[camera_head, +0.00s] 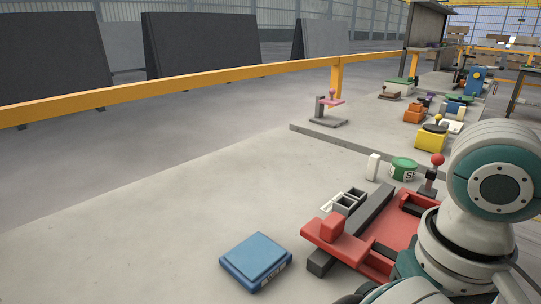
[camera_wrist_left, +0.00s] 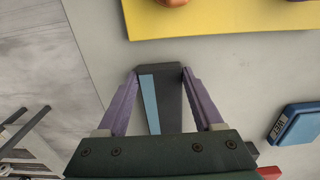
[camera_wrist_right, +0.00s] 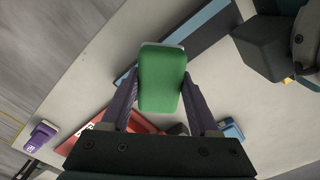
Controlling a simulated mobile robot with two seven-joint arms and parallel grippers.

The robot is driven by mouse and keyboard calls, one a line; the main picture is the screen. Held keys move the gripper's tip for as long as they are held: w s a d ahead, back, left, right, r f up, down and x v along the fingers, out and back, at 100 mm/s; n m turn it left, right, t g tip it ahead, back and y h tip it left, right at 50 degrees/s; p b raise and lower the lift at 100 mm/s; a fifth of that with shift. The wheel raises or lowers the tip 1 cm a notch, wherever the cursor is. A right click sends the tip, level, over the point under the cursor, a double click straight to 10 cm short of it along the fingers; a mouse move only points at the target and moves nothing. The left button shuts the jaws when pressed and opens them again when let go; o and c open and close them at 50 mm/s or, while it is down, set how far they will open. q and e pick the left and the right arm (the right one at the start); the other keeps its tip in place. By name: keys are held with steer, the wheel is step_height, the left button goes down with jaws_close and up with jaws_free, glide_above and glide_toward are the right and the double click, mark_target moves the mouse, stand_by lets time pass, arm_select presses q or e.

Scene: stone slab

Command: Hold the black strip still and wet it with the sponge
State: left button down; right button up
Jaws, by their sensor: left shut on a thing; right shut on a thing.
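My left gripper (camera_wrist_left: 165,85) is shut on the black strip (camera_wrist_left: 170,100), which shows between its purple fingers with a light blue band along one side. My right gripper (camera_wrist_right: 158,92) is shut on the green sponge (camera_wrist_right: 162,78). A long dark strip with a light blue edge (camera_wrist_right: 205,32) runs behind the sponge in the right wrist view; I cannot tell whether the sponge touches it. In the head view neither gripper's fingers show. A dark bar (camera_head: 372,208) lies there beside a red tray-like piece (camera_head: 400,232); I cannot tell if it is the same strip.
A blue box (camera_head: 256,262) sits on the slab at front; it also shows in the left wrist view (camera_wrist_left: 297,123). The slab's left part is clear.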

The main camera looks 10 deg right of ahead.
steer(key=shift+r, duration=2.6)
steer(key=o, duration=0.7)
jaws_close()
